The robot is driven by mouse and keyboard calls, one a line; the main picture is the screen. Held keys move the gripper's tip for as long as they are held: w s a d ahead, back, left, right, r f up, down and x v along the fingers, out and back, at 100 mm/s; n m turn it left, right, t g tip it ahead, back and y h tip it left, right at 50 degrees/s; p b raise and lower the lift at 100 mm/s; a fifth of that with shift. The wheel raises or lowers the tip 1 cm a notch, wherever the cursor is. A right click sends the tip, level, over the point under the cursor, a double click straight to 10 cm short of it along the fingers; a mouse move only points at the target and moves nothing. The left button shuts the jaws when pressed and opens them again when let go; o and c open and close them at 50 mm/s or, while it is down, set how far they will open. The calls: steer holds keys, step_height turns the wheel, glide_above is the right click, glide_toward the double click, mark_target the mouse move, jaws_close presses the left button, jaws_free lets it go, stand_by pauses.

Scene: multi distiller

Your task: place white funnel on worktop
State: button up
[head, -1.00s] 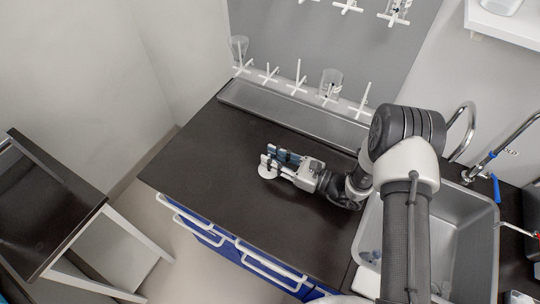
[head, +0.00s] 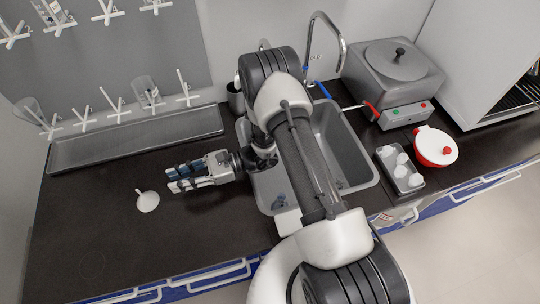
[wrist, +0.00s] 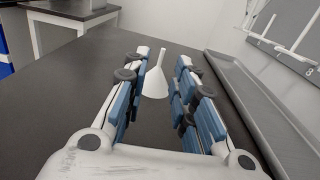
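The white funnel (head: 147,201) sits on the dark worktop (head: 90,225), its wide mouth down and its stem pointing up. My gripper (head: 172,179) is to the right of the funnel, low over the worktop, and apart from it. In the wrist view the funnel (wrist: 156,80) stands upright beyond the fingertips, in line with the gap between them. My gripper's blue-padded fingers (wrist: 168,88) are spread apart with nothing between them.
A metal drip tray (head: 140,138) runs along the back, below a pegboard (head: 110,60) with white pegs and glassware. A sink (head: 340,145) lies to the right, with a grey heating bath (head: 392,75), a red-and-white pot (head: 436,146) and a small bottle tray (head: 399,170) beyond it. The left worktop is clear.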

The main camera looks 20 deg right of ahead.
steer(key=s+d+r+n+g+h, duration=0.25)
steer(key=s+r+n, duration=0.25)
steer(key=r, duration=0.3)
steer(key=s+d+r+n+g+h, duration=0.25)
steer(key=s+r+n+h, duration=0.2)
steer(key=r, duration=0.45)
steer(key=s+d+r+n+t+h, duration=0.4)
steer(key=s+d+h, duration=0.1)
steer(key=d, duration=0.4)
steer(key=s+d+r+n+t+h, duration=0.4)
steer(key=s+d+r+h, duration=0.1)
steer(key=d, duration=0.4)
steer(key=shift+s+r+n+t+h, duration=0.15)
steer(key=shift+s+n+t+h, duration=0.15)
steer(key=shift+n+t+h, duration=0.1)
steer(key=shift+d, duration=0.15)
